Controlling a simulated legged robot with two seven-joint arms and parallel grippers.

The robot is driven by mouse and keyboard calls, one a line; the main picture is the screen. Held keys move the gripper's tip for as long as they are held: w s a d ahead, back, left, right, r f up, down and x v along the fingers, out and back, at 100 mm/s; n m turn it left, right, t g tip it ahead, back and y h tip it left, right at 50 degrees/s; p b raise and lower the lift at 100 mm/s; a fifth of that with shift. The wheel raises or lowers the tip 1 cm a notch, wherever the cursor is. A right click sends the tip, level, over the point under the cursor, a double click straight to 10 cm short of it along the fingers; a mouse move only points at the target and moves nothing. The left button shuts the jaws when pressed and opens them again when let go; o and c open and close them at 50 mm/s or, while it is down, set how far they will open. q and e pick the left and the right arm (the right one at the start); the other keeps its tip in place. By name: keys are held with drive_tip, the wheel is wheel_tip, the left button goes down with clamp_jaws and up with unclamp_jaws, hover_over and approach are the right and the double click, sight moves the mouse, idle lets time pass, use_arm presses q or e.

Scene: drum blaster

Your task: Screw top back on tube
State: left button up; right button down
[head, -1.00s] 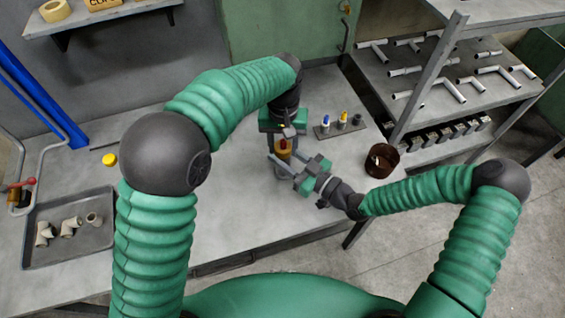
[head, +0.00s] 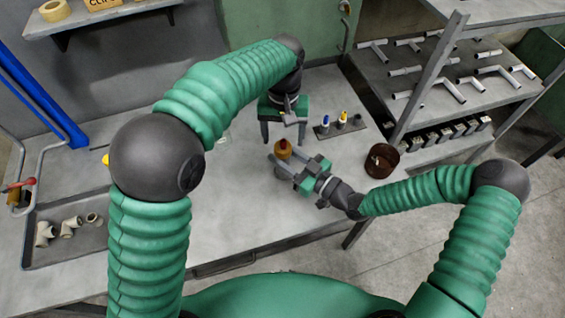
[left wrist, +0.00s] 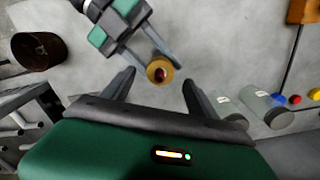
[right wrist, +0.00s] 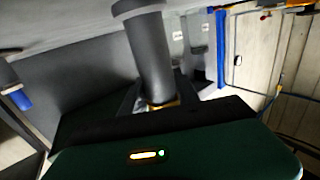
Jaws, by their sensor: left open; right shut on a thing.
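The tube (right wrist: 150,55) is a grey cylinder with a flared end in the right wrist view. My right gripper (head: 286,160) is shut on it. The tube's orange-yellow end (head: 283,146) with a red centre points up; it also shows as a yellow ring (left wrist: 160,66) with a dark red middle in the left wrist view. I cannot tell whether the red part is the top or the tube's inside. My left gripper (head: 283,135) is open and empty just behind that end, fingers pointing down, apart from it. The tube's body is mostly hidden in the head view.
A small holder (head: 340,127) with blue- and yellow-tipped pieces stands right of my left gripper. A brown pot (head: 381,160) is at the table's right edge. A tray (head: 62,255) with pale fittings lies left. Pale cylinders (left wrist: 264,105) lie right in the left wrist view. The front table is clear.

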use_arm(q)
wheel_tip(320, 180, up, 8)
drive_tip(key=shift+f, duration=0.1)
drive_tip(key=shift+d, duration=0.1)
use_arm(e)
drive_tip(key=c, duration=0.8)
unclamp_jaws()
use_arm(q)
drive_tip(key=shift+f+b, duration=0.35)
use_arm(e)
drive_tip(key=v, duration=1.7)
use_arm(q)
drive_tip(key=shift+f, duration=0.1)
